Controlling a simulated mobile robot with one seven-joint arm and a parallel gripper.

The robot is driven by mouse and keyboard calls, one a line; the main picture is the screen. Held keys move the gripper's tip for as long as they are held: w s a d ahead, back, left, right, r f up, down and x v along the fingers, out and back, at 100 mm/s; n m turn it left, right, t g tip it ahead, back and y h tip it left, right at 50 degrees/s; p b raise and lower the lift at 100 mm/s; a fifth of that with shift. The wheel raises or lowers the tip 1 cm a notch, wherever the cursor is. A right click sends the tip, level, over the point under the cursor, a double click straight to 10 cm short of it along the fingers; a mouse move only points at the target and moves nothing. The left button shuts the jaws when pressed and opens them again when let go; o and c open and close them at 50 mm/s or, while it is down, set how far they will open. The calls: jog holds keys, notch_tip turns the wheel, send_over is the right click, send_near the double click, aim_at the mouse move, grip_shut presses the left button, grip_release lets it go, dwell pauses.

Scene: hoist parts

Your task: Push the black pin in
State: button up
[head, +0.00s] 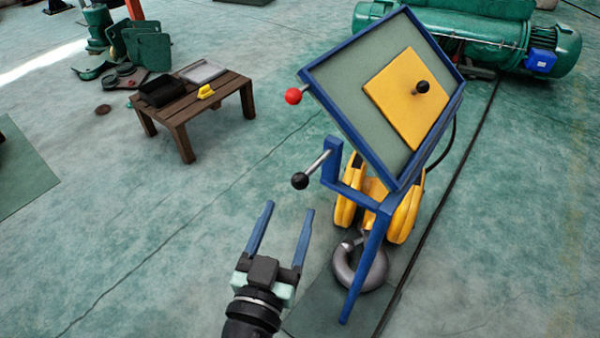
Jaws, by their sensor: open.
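A black-knobbed pin (300,181) sticks out to the lower left from the blue frame, with a length of its bare metal rod showing. My gripper (288,208) is open and empty, its two blue fingers pointing up the picture. Its fingertips appear just below the black knob in the picture; I cannot tell how far apart they are in depth. A similar red-knobbed pin (293,96) sticks out higher on the same frame. The blue frame (373,225) carries a tilted grey-green panel (345,85) with a yellow plate (405,100) and another black knob (422,87) on it.
A yellow hoist block (405,212) with a grey hook (343,268) stands behind the frame's leg. A low wooden table (177,122) with small items is at the upper left. A green motor unit (480,45) lies at the back right. The floor left of my gripper is clear.

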aim_at(297, 181)
jog(key=p+x, duration=0.1)
jog(key=x, duration=0.7)
jog(key=shift+w, duration=0.1)
grip_shut()
jog(key=shift+a, duration=0.2)
dwell(1.0)
